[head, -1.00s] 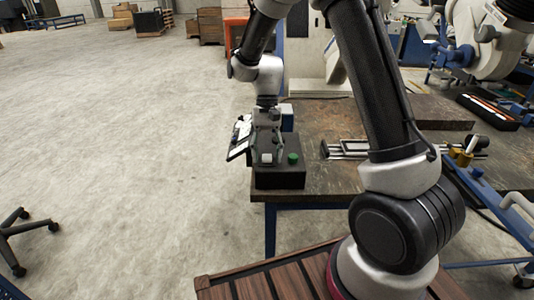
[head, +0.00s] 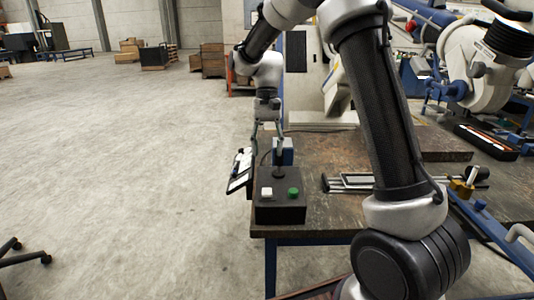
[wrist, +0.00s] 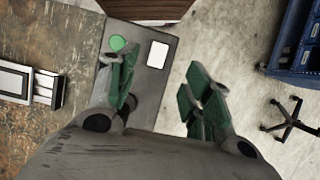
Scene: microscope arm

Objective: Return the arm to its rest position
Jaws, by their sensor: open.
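My gripper (head: 267,130) is open and empty above the black control box (head: 280,213), at the near left corner of the workbench. The box carries a white square button (head: 267,193), a round green button (head: 293,192) and a dark upright joystick (head: 280,158) behind them. The fingers overlap the joystick's top area in the head view, and no grip on it shows. In the wrist view my green-padded fingers (wrist: 162,88) are spread apart, with the box (wrist: 150,85) and its buttons seen beyond them. The joystick is not clear there.
A tablet-like panel (head: 240,171) sits at the bench's left edge. A framed metal fixture (head: 355,182) lies on the workbench (head: 325,215). A large grey machine (head: 485,62) stands at the right. Open concrete floor (head: 120,150) lies to the left.

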